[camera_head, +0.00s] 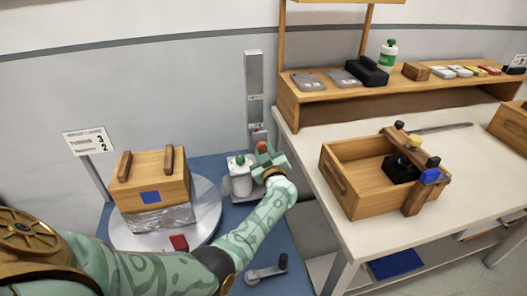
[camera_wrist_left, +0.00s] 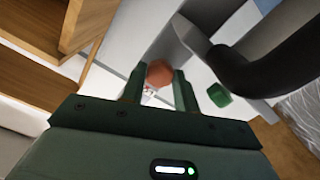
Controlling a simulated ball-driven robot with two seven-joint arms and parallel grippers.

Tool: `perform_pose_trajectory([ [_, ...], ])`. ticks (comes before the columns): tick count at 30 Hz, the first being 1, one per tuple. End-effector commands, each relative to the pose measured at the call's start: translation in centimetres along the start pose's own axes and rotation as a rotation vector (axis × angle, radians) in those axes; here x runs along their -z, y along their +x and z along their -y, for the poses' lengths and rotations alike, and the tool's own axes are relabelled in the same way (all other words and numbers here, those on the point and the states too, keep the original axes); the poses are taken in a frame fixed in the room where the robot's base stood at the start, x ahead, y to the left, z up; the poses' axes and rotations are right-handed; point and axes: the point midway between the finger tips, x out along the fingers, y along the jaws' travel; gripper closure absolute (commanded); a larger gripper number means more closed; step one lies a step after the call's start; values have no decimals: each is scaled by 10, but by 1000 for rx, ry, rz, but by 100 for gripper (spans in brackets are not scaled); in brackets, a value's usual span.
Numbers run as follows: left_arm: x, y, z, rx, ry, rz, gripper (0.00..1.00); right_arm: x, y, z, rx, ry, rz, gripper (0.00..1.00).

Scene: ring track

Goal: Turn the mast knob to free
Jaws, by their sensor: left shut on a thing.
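The mast (camera_head: 254,85) is a grey upright post against the wall at the back of the blue floor mat. Its knob is orange-red; in the left wrist view the knob (camera_wrist_left: 160,73) sits between the two fingertips. My left gripper (camera_head: 264,156) reaches to the foot of the mast and is shut on the knob; its fingers also show in the left wrist view (camera_wrist_left: 159,86). In the head view the gripper mostly hides the knob. The knob's marks are too small to read. My right gripper is out of view.
A white unit with a green button (camera_head: 239,159) stands just left of the gripper. A wooden box (camera_head: 150,184) sits on a round turntable (camera_head: 212,205) at left. A white table (camera_head: 330,222) with an open wooden crate (camera_head: 342,177) stands close at right.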

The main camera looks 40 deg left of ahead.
Motion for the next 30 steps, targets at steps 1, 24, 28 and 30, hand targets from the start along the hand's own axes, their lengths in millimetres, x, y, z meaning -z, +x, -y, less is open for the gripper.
perform_pose_trajectory([
  [1, -2, -1, 0, 0, -28, 4, 92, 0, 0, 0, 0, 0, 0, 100],
  [24, -3, -1, 1, 2, -190, 5, 92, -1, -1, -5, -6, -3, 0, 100],
  [28, -3, -1, 1, 2, -189, 5, 58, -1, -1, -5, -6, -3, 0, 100],
  [30, -3, -1, 1, 2, -189, 4, 48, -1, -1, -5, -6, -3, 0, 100],
])
